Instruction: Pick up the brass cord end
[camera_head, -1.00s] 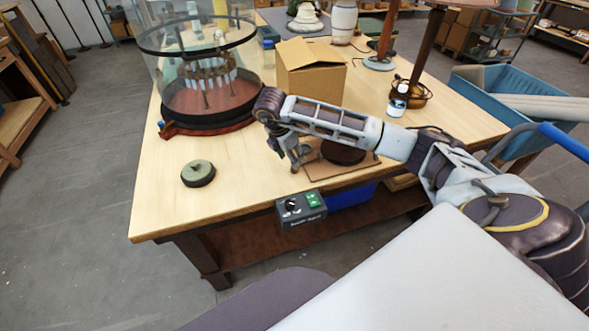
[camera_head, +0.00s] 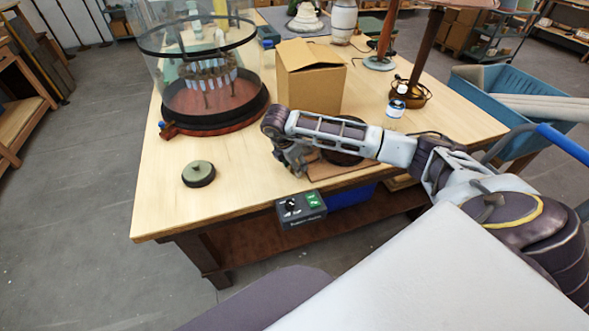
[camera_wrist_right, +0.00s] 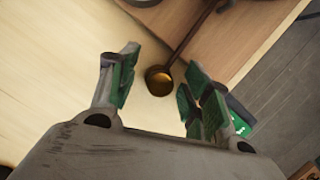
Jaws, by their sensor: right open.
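In the head view my right gripper (camera_head: 296,168) is low over the front of the bench beside a brown board, and the brass end cannot be made out there. My left gripper is not in view.
A cardboard box (camera_head: 311,82) stands behind my right arm. A glass-domed device (camera_head: 208,80) is at the back left, and a round dark disc (camera_head: 198,174) lies at the front left. A control box (camera_head: 301,209) hangs at the bench's front edge. The left front of the bench top (camera_head: 165,210) is mostly clear.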

